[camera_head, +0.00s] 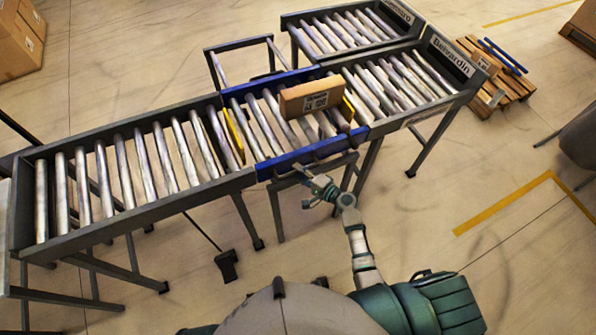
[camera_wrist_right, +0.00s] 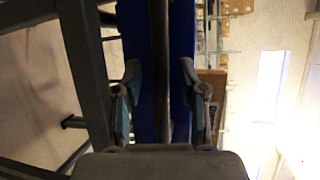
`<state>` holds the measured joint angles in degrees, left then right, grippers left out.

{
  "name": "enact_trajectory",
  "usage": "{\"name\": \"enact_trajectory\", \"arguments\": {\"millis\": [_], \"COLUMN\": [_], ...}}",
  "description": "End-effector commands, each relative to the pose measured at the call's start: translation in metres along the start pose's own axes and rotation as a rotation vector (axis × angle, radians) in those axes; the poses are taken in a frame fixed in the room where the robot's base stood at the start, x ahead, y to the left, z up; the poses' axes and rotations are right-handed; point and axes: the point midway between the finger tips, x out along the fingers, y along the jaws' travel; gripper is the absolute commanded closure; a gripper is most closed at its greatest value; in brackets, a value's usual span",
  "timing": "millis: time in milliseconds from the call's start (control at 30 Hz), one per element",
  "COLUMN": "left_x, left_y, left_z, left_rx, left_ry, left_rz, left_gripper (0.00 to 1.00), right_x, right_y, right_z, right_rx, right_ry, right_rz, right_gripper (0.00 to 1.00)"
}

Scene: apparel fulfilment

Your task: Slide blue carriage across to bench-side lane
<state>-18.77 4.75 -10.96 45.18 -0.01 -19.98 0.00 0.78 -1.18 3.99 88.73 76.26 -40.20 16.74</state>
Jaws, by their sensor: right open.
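The blue carriage (camera_head: 290,160) is a short roller section with blue side rails. It stands between the left roller conveyor and the near right lane (camera_head: 408,88), in line with both. A brown carton (camera_head: 303,101) with a label sits on its rollers. My right gripper (camera_head: 318,181) is at the carriage's near side, just below its blue rail. In the right wrist view its open fingers (camera_wrist_right: 160,88) stand on either side of a dark bar (camera_wrist_right: 160,60) in front of the blue rail (camera_wrist_right: 180,45). Contact with the bar cannot be told. My left gripper is out of view.
The long left conveyor (camera_head: 128,216) is empty. A second lane (camera_head: 345,30) lies beyond the near one, with an empty frame (camera_head: 240,44) to its left. Yellow stops (camera_head: 232,135) show at the carriage's ends. A pallet (camera_head: 515,85) stands at right. Floor near me is mostly clear.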

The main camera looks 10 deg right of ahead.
Motion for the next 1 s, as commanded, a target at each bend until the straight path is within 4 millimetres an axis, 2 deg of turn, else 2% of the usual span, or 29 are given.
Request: {"name": "enact_trajectory", "arguments": {"millis": [133,367,433,533,567,1000], "left_x": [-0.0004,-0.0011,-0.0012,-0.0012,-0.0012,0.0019], "left_y": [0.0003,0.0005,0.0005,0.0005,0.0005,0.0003], "left_z": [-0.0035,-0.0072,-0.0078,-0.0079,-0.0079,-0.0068], "left_rx": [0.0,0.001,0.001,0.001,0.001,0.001], "left_ry": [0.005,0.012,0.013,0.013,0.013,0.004], "left_rz": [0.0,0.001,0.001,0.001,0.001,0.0], "left_gripper": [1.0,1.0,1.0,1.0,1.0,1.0], "right_x": [0.0074,0.0079,0.0078,0.0077,0.0077,0.0134], "right_y": [0.0,0.0001,0.0002,0.0002,0.0002,0.0018], "right_z": [0.0,0.0,0.0,0.0,0.0,-0.0025], "right_rx": [-0.001,-0.001,-0.001,-0.001,-0.001,-0.001], "right_ry": [0.0,0.0,0.0,0.0,0.0,0.0], "right_rz": [0.001,0.001,0.001,0.001,0.001,0.004], "right_gripper": [0.59,0.59,0.71,0.96,1.0,1.0]}}
